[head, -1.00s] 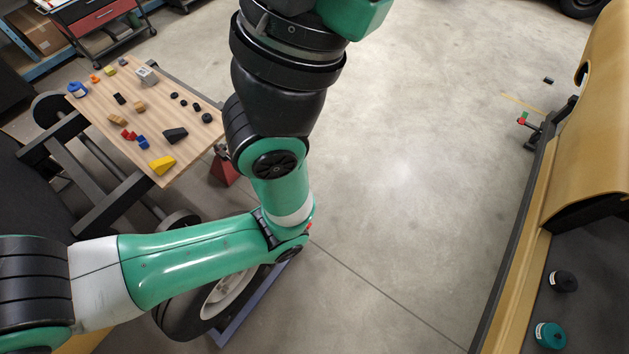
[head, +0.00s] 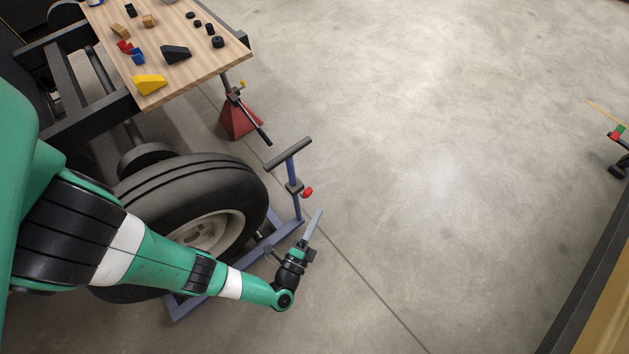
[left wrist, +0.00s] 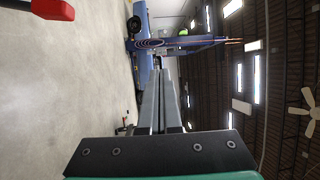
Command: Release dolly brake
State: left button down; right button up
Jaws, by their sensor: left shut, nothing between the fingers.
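The blue wheel dolly (head: 262,242) stands on the floor with its frame around a large tyre (head: 225,180). Its upright post carries a dark crossbar handle (head: 288,153). In the left wrist view a red piece on a dark arm (left wrist: 52,9) shows at the top left, cut by the edge. My left gripper (head: 318,214) is shut and empty. Its fingers point up past the post, just below and right of the red knob, apart from it. My right gripper is not seen.
A wooden board (head: 205,60) with small parts stands at the upper left. A red jack stand (head: 236,120) with a dark lever is behind the dolly.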

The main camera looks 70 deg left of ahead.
aim_at(304, 193)
pick_arm(q)
jog(key=s+a+f+m+t+h+b, duration=0.1)
jog(key=s+f+m+h+b, duration=0.2)
jog(key=f, duration=0.6)
jog(key=s+a+f+m+t+b, duration=0.1)
jog(key=s+f+m+b, duration=0.15)
jog(key=f+b, duration=0.45)
jog(key=w+a+b, duration=0.3)
jog(key=w+a, duration=0.3)
jog(key=a, duration=0.2)
jog(key=shift+w+a+r+n+b, duration=0.3)
jog(key=shift+n, duration=0.15)
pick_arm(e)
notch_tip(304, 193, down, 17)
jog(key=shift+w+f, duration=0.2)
